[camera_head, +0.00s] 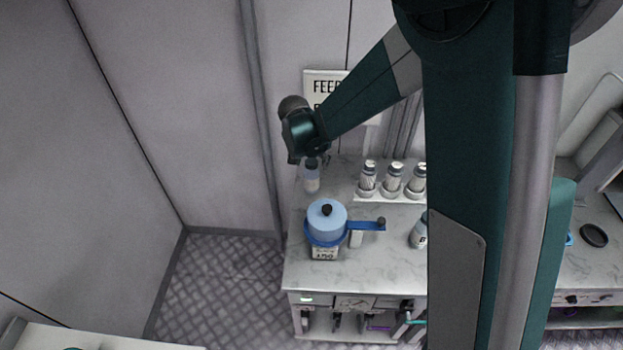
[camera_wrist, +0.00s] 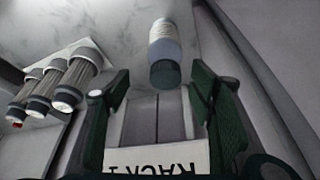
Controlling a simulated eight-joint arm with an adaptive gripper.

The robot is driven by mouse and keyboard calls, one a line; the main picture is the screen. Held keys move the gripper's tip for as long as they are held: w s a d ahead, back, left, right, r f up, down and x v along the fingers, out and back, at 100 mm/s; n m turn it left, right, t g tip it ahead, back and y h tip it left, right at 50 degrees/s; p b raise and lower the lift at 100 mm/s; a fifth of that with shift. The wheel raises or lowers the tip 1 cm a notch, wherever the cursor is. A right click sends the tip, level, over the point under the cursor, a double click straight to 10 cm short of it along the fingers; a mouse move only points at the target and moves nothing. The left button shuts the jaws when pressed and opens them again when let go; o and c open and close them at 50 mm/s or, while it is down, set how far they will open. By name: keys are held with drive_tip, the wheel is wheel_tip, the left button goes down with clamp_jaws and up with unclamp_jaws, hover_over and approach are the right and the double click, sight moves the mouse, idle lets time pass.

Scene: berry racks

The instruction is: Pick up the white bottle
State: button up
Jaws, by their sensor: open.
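In the wrist view my gripper (camera_wrist: 160,88) is open and empty, with a finger on each side. The cap is near the gap between the fingertips. I cannot tell the exact distance.
Several capped bottles (camera_head: 393,180) stand in a white rack to the right. A light blue pot (camera_head: 327,222) with a blue handle is in front. Another bottle (camera_head: 418,233) is partly hidden by my arm. A wall panel (camera_head: 300,50) is close behind.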

sight(312, 163)
drive_tip(key=shift+w+a+f, duration=0.1)
drive_tip(key=shift+a+f, duration=0.15)
drive_tip(key=shift+f, duration=0.15)
drive_tip(key=shift+x, duration=1.3)
drive_tip(key=shift+w, duration=0.1)
drive_tip(key=shift+x, duration=2.55)
drive_tip(key=shift+w, duration=0.15)
drive_tip(key=shift+c, duration=0.7)
drive_tip(key=c, duration=1)
